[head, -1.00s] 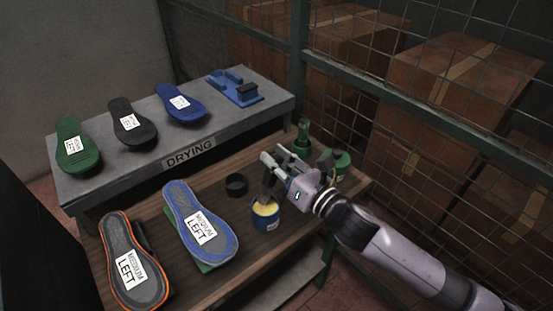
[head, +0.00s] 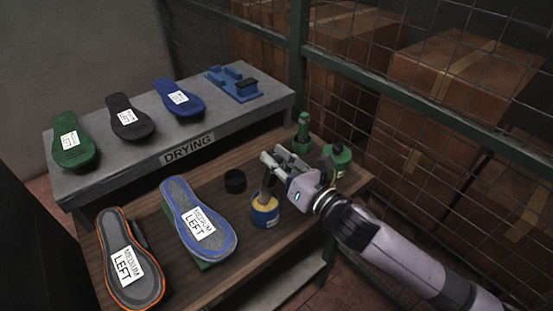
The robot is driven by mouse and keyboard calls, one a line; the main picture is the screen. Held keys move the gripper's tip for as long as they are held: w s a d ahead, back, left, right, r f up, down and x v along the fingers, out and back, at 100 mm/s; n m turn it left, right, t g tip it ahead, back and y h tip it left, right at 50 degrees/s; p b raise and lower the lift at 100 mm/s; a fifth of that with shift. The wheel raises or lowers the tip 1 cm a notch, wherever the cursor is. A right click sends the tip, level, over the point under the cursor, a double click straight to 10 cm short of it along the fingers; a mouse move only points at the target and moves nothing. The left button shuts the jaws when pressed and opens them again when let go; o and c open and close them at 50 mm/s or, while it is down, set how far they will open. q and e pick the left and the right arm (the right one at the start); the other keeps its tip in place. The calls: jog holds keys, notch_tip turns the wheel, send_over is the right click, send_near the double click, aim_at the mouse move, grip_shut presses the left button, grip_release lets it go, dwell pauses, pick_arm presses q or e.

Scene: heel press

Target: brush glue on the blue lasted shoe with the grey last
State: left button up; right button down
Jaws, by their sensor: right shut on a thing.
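The blue lasted shoe (head: 180,194) lies sole up on a green support on the wooden bench, with a "MEDIUM LEFT" label and a greyish middle inside its blue rim. To its right stands a blue glue pot (head: 264,218) with yellow glue (head: 265,203) at its open top. My right gripper (head: 277,159) is above the pot, shut on a brush (head: 267,184). The brush points down, its lower end at the pot's mouth; whether it touches the glue is hard to tell. My left gripper is out of view.
A dark orange-rimmed shoe (head: 112,225) lies left of the blue one. A black ring-shaped thing (head: 235,182) and green bottles (head: 338,157) stand near the pot. Behind is the grey drying table (head: 100,176) with several soles and a blue fixture (head: 236,86). Wire mesh bounds the right.

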jog(key=shift+f+b, duration=0.3)
jog(key=shift+f, duration=0.2)
jog(key=shift+f, duration=0.2)
dwell(1.3)
notch_tip(320, 180, up, 8)
jog(key=p, duration=0.7)
jog(key=shift+f+p, duration=0.25)
jog(key=shift+p, duration=0.05)
jog(key=shift+f, duration=0.1)
dwell(0.4)
